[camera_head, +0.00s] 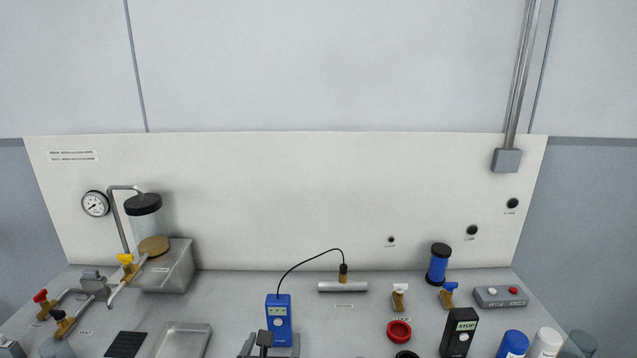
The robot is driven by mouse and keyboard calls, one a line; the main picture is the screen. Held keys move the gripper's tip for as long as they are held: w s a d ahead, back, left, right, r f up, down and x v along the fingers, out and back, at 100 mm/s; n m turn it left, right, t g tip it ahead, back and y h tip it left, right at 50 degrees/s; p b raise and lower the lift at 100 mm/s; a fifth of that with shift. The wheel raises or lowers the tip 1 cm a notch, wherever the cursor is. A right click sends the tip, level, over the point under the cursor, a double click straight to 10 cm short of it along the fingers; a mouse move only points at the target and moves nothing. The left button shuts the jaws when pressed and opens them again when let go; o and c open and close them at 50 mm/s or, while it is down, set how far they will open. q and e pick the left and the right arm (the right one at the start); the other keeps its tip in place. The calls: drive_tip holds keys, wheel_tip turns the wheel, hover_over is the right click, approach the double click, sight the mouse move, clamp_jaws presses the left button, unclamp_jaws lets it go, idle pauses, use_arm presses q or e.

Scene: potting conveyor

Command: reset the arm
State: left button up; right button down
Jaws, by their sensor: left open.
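My left gripper (270,346) shows only in part at the bottom edge of the head view, left of centre. It is open, with grey and dark parts visible. It lies just in front of a blue handheld meter (278,309) and overlaps its lower end in the picture. I cannot tell whether they touch. I see nothing held in it. The rest of the left arm is below the frame. My right gripper is not in view.
Left are a steel box (178,270), a gauge (95,204), pipes with valves, a black pad (126,345) and a metal tray (183,326). Right are a red ring (398,330), a black meter (459,333), a button box (500,296) and bottles. A white back panel (290,200) stands behind.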

use_arm(q)
drive_tip(key=s+a+f+n+g, duration=0.1)
drive_tip(key=s+a+n+g, duration=0.15)
drive_tip(key=s+n, duration=0.8)
drive_tip(key=s+a+n+g, duration=0.2)
drive_tip(key=s+n+g, duration=0.2)
drive_tip(key=s+n, duration=0.7)
drive_tip(key=s+a+f+n+g, duration=0.1)
drive_tip(key=s+a+n+g, duration=0.2)
drive_tip(key=s+n, duration=0.85)
wheel_tip(320, 180, down, 24)
drive_tip(key=g, duration=0.2)
drive_tip(key=s+a+f+b, duration=0.1)
drive_tip(key=s+a+f, duration=0.1)
drive_tip(key=s+f, duration=1.1)
drive_tip(key=shift+s+a+n+g, duration=0.15)
drive_tip(key=shift+s+n+g, duration=0.25)
drive_tip(key=shift+s, duration=0.85)
